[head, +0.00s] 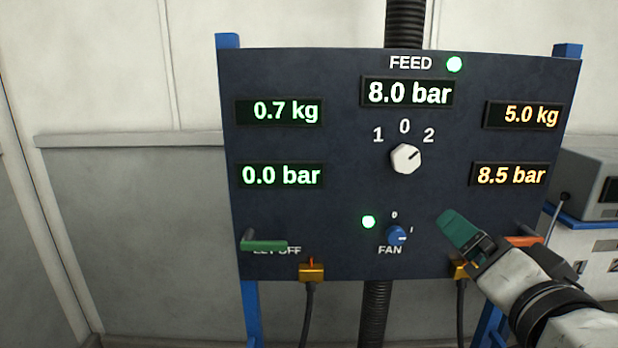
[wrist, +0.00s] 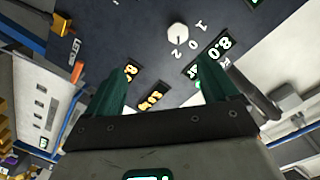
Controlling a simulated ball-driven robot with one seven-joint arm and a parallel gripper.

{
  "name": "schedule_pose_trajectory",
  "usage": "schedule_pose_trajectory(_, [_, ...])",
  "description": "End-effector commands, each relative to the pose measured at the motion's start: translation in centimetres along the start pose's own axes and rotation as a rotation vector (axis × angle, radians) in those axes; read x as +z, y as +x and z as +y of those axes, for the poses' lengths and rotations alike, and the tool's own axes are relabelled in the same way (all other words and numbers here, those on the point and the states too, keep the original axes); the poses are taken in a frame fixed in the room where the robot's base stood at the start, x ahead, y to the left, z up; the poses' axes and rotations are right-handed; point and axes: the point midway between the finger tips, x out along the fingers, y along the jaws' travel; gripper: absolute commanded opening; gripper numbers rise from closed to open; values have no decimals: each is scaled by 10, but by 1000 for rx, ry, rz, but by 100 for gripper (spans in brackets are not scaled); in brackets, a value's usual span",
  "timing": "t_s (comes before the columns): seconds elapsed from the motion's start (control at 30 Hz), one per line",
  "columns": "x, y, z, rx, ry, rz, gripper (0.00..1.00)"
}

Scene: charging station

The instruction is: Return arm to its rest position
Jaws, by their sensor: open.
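My gripper (head: 459,232) has teal fingers and is at the lower right of the dark control panel (head: 330,215) in the head view, reaching in from the lower right corner. In the wrist view my gripper (wrist: 165,88) has its two fingers spread, with nothing held between them. The white selector knob (head: 406,158), marked 1, 0 and 2, has its pointer line toward 2; it also shows in the wrist view (wrist: 177,31), beyond the fingers. My gripper is apart from this knob, below and right of it.
The panel carries a blue FAN knob (head: 396,235), a green handle (head: 264,246) and an orange handle (head: 524,241) beside my gripper. Displays read 0.7 kg, 0.0 bar, 8.0 bar, 5.0 kg and 8.5 bar. A grey instrument (head: 590,185) stands at right.

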Motion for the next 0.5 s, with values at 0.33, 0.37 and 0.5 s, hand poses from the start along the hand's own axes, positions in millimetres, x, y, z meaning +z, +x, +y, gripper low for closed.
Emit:
schedule_pose_trajectory(0.33, [54, 4, 69, 149, -161, -166, 87])
schedule_pose_trajectory(0.37, [61, 3, 77, 165, -180, -188, 87])
schedule_pose_trajectory(0.5, [97, -6, 127, 257, -276, -314, 87])
